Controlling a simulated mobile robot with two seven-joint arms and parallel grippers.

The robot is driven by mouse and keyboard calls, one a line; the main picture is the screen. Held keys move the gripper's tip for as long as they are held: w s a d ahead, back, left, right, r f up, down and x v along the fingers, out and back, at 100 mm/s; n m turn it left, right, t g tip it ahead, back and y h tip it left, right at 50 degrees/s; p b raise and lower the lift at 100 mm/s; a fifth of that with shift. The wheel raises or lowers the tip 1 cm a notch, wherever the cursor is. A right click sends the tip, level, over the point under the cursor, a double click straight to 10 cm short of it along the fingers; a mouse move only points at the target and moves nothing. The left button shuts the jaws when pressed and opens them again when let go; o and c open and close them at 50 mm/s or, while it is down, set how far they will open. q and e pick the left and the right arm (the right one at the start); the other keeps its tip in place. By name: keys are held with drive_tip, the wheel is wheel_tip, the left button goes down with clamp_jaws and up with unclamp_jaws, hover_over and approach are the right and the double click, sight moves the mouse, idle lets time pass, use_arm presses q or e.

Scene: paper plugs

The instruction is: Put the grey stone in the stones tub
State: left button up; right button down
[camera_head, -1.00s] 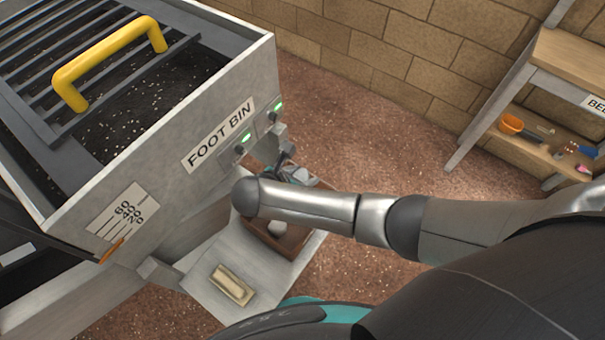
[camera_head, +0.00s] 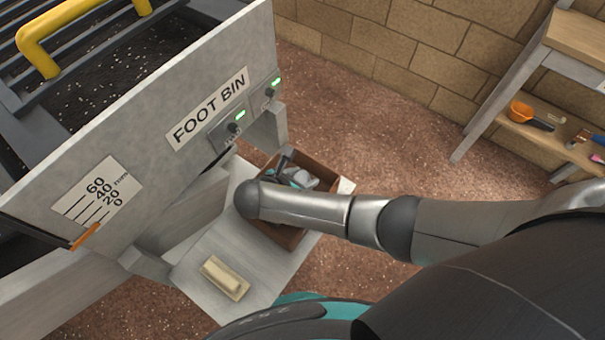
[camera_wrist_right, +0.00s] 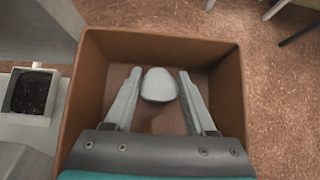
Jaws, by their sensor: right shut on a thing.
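The grey stone (camera_wrist_right: 158,86) is smooth, pale and rounded. In the wrist view it sits between the two fingers of my right gripper (camera_wrist_right: 159,82), which is shut on it. Stone and fingers are inside the outline of a brown open tub (camera_wrist_right: 232,95); I cannot tell whether the stone touches the tub's floor. In the head view the tub (camera_head: 284,237) stands on a light board beside the foot bin, partly hidden behind my right arm. My right gripper (camera_head: 293,178) shows at the tub's far part. The stone cannot be made out there. My left gripper is not in view.
The foot bin (camera_head: 150,150), with its yellow handle (camera_head: 40,45), stands close on the left. A cream block (camera_head: 225,278) lies on the board (camera_head: 205,255). The reddish floor between is clear.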

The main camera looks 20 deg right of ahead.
drive_tip(key=shift+f, duration=0.3)
drive_tip(key=shift+c, duration=0.7)
unclamp_jaws()
wheel_tip(320, 180, up, 13)
drive_tip(key=p, duration=1.4)
drive_tip(key=shift+p, duration=0.3)
